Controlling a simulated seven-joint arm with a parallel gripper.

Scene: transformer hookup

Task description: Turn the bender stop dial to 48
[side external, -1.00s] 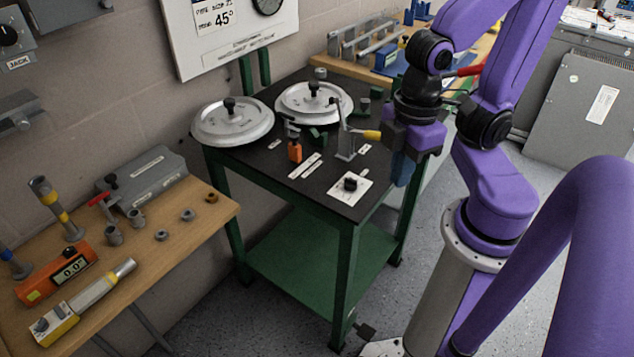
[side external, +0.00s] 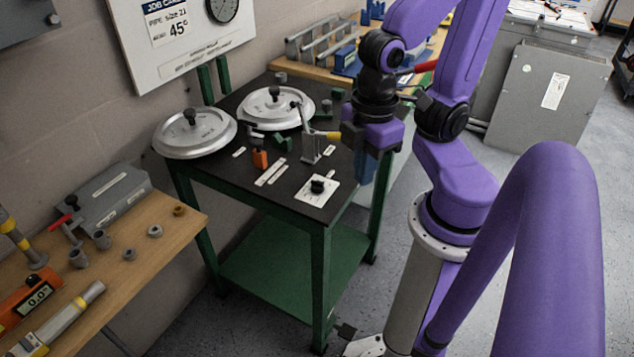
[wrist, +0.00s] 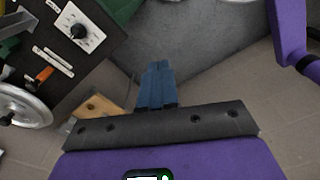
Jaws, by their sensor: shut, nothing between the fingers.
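The bender stop dial is a black knob (side external: 317,187) on a white plate (side external: 311,197) at the front right of the black-topped green table. It also shows in the wrist view as a black knob (wrist: 77,31) on a white plate with scale marks, too small to read. My gripper (side external: 376,178) hangs beyond the table's right edge, to the right of the dial and apart from it. Its blue fingers (wrist: 157,68) are together with nothing between them in the wrist view.
A wooden bench (side external: 160,260) with fittings is at left. A board (side external: 185,35) reads "PIPE SIZE 21" and 45°.

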